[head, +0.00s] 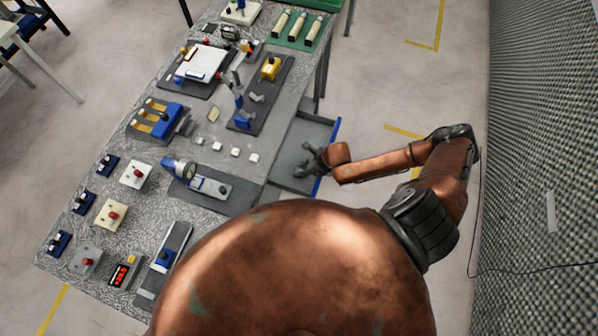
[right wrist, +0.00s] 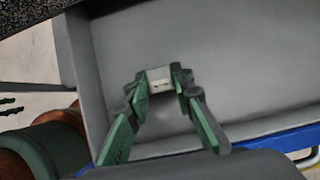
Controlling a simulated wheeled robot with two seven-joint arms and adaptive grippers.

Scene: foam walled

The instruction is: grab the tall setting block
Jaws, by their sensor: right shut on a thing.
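In the right wrist view a small pale block (right wrist: 160,79) sits between the fingertips of my right gripper (right wrist: 160,82). The gripper is shut on it, with a green finger on each side. The hand is inside a grey open drawer (right wrist: 255,65), over its floor; I cannot tell whether the block touches the floor. In the head view my right gripper (head: 309,158) is at the drawer (head: 318,129), and the block is too small to make out there. My left gripper is not in view.
The drawer has a blue front edge (head: 331,145) and sticks out from the speckled table (head: 240,165). Several small white blocks (head: 235,152) lie on the table left of the drawer. Devices crowd the tabletop. A textured grey wall (head: 535,150) stands at the right, beyond my right arm.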

